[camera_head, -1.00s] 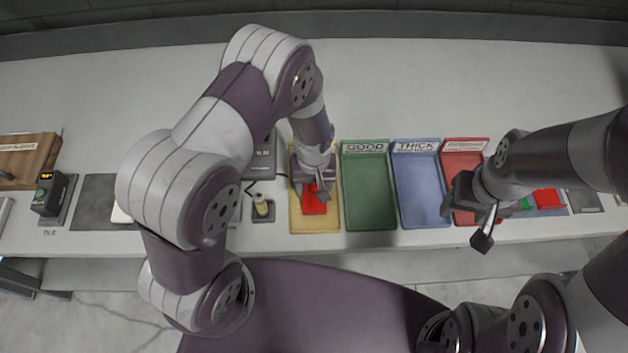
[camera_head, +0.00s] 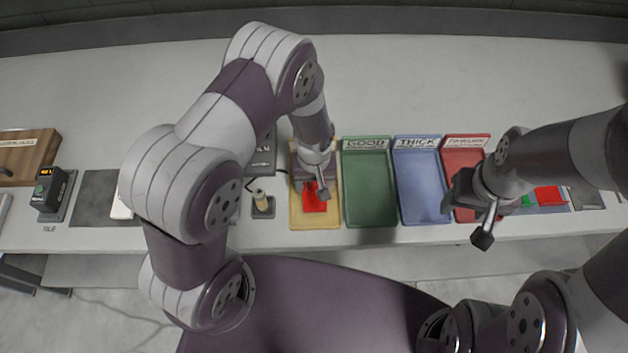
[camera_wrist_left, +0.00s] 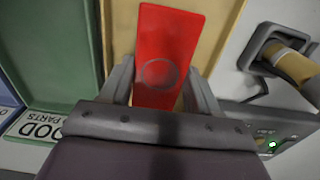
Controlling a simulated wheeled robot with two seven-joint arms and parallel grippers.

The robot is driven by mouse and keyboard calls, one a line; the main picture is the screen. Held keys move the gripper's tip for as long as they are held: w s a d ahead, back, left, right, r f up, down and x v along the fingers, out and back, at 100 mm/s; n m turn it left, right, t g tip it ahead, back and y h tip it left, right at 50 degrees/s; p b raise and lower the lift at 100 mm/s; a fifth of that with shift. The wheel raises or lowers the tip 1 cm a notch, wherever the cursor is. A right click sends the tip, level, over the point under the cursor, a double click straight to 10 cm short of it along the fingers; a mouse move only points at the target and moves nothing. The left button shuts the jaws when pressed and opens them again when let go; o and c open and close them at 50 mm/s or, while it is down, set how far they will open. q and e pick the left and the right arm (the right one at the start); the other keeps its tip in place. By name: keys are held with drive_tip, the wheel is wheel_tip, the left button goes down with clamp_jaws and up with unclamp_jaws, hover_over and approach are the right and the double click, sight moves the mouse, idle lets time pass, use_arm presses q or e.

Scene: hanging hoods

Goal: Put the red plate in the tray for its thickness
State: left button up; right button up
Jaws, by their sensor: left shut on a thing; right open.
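The red plate (camera_head: 314,198) is at the yellow tray (camera_head: 300,221), the leftmost of the row of trays. My left gripper (camera_head: 318,186) is over that tray and shut on the plate. In the left wrist view the red plate (camera_wrist_left: 168,55) sits between the two fingers, with the yellow tray (camera_wrist_left: 217,30) behind it. I cannot tell whether the plate touches the tray floor. The yellow tray's label is hidden by my arm. My right gripper (camera_head: 465,215) is open and empty, above the front of the red tray (camera_head: 462,158).
The green tray (camera_head: 369,190) labelled GOOD and the blue tray (camera_head: 420,190) labelled THICK stand to the right. A small holder with a tan cylinder (camera_head: 262,201) stands just left of the yellow tray. A black device (camera_head: 48,195) is at far left. The back of the table is clear.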

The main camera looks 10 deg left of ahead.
use_arm(q)
drive_tip(key=shift+f, duration=0.4)
drive_tip(key=o, duration=1.2)
drive_tip(key=shift+o, duration=0.2)
